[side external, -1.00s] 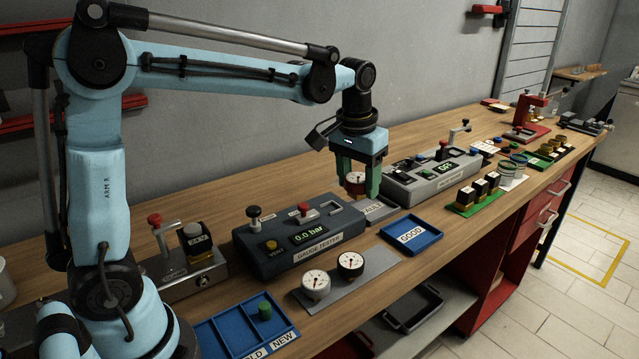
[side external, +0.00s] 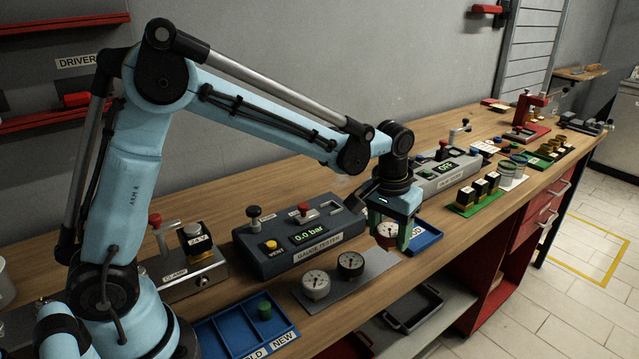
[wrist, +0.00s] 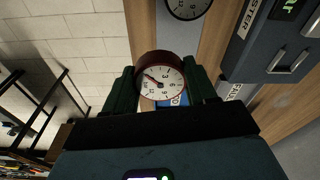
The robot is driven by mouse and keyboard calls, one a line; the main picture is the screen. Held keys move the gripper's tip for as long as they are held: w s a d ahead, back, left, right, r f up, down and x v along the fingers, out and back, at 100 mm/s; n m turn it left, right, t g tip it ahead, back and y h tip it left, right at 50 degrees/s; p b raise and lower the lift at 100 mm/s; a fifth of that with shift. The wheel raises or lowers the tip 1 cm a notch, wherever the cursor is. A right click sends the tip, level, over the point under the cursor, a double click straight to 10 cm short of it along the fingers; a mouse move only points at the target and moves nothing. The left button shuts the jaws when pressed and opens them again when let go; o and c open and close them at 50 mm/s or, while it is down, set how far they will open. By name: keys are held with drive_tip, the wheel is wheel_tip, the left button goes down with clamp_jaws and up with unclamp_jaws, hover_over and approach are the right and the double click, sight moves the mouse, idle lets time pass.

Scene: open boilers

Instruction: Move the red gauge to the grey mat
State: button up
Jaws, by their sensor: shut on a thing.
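The red gauge (side external: 387,231), a round dial with a white face and dark red rim, is held between the two dark green fingers of my gripper (side external: 391,236). In the wrist view the gauge (wrist: 164,78) is gripped on both sides by the fingers (wrist: 163,90), its face toward the camera. The grey mat (side external: 371,276) lies on the bench in front of the gauge tester. The held gauge appears over or near the mat's right end; its exact height is unclear. A white gauge (side external: 316,284) and a black-rimmed gauge (side external: 350,265) stand on the mat.
The gauge tester (side external: 295,243) stands behind the mat. A blue tray (side external: 428,237) lies just right of my gripper, partly hidden by it. A divided blue tray (side external: 231,331) with a green part (side external: 265,309) is at front left. The mat's right part looks bare.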

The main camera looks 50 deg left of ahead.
sight(381, 257)
drive_tip(key=w+a+f, duration=0.2)
drive_tip(key=a, duration=0.1)
drive_tip(key=shift+f, duration=2.1)
drive_tip(key=shift+f, duration=0.1)
drive_tip(key=o, duration=1.1)
drive_tip(key=shift+o, duration=0.2)
